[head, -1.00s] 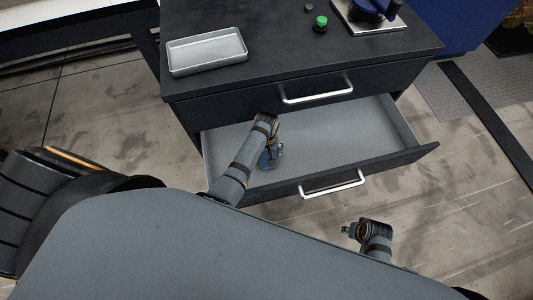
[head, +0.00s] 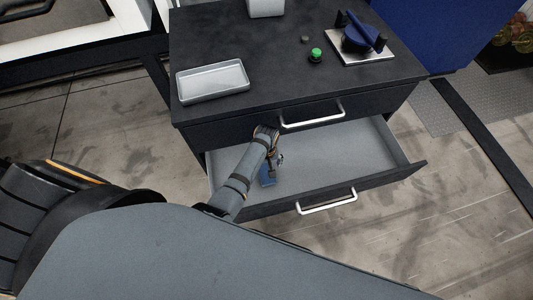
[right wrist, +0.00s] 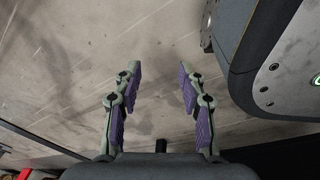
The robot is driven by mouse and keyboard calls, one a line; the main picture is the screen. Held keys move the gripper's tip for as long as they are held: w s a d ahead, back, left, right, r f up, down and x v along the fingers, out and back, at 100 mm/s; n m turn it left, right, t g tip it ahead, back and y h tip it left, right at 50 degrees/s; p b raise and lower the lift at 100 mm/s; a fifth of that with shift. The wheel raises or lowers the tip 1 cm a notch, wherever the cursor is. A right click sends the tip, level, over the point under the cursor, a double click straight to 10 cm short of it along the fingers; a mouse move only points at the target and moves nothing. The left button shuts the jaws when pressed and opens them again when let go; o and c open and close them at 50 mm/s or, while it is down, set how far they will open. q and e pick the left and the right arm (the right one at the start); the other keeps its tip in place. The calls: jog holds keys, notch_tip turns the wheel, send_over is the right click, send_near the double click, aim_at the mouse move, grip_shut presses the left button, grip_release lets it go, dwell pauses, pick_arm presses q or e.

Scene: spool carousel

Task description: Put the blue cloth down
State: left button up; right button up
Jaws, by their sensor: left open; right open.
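The blue cloth (head: 267,179) is a small blue patch inside the open lower drawer (head: 340,150), near its left end. My left gripper (head: 277,163) reaches into the drawer and is open, just above and beside the cloth. The arm and gripper hide part of the cloth, and I cannot tell whether the fingers touch it. My right gripper (right wrist: 160,78) is open and empty above bare floor in the right wrist view. It is out of the head view.
On the black cabinet top (head: 260,55) are a grey tray (head: 213,82), a green button (head: 316,55) and a blue spool device on a metal plate (head: 362,38). The upper drawer (head: 250,122) is shut. The rest of the open drawer looks empty.

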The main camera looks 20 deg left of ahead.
jog(key=s+r+p, duration=0.4)
jog(key=s+p, duration=0.1)
jog(key=s, duration=0.1)
jog(key=shift+s+f, duration=0.1)
dwell(0.5)
